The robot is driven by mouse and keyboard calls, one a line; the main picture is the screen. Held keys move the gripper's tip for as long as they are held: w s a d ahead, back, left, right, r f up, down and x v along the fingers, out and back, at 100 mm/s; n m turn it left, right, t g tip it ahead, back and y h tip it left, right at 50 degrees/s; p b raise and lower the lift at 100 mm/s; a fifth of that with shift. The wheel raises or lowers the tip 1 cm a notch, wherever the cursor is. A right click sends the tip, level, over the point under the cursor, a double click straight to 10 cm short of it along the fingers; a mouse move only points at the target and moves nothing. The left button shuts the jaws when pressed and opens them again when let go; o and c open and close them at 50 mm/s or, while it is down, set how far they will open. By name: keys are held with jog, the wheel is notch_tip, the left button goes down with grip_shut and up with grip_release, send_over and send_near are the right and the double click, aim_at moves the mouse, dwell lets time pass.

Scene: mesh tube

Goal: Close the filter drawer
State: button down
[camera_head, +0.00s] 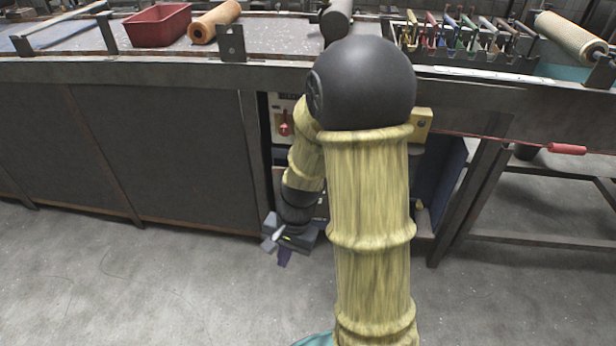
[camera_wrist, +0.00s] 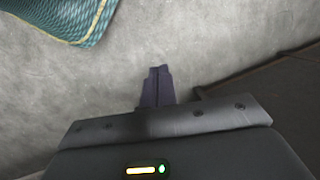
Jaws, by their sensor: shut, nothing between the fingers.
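My gripper (camera_head: 284,260) is low in front of the bench, near the floor, its fingers pointing down. In the wrist view its dark purple fingers (camera_wrist: 157,75) are together over bare floor, with nothing between them. Behind my arm, under the bench, stands a unit with a pale front panel (camera_head: 277,112) and a red knob (camera_head: 285,129). My arm covers most of that unit. I cannot pick out the filter drawer or tell how far open it is.
Dark bench panels (camera_head: 165,150) stand left of the unit; a dark panel (camera_wrist: 275,95) shows at right in the wrist view. A blue side panel (camera_head: 445,185) and metal legs (camera_head: 475,200) are to the right. The concrete floor (camera_head: 130,290) in front is clear.

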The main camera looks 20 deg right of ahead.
jog(key=w+d+f+m+t+y+p, duration=0.25)
jog(key=w+f+m+y, duration=0.35)
jog(key=m, duration=0.5)
jog(key=w+d+f+m+t+y+p, duration=0.1)
jog(key=w+m+t+y+p, duration=0.25)
jog(key=w+m, duration=0.65)
jog(key=w+d+f+m+t+h+p, duration=0.1)
jog(key=w+d+f+m+t+h, duration=0.1)
jog(key=d+m+t, duration=0.4)
jog(key=w+d+f+m+t+h+p, duration=0.1)
jog(key=d+m+t+h, duration=0.4)
jog(key=d+m, duration=0.7)
notch_tip(320, 180, down, 3)
jog(key=w+m+h, duration=0.1)
jog(key=m, duration=0.3)
jog(key=shift+m+t+h, duration=0.3)
jog(key=shift+t+h, duration=0.05)
jog(key=shift+t, duration=0.05)
jog(key=shift+w+r, duration=0.1)
jog(key=shift+w, duration=0.05)
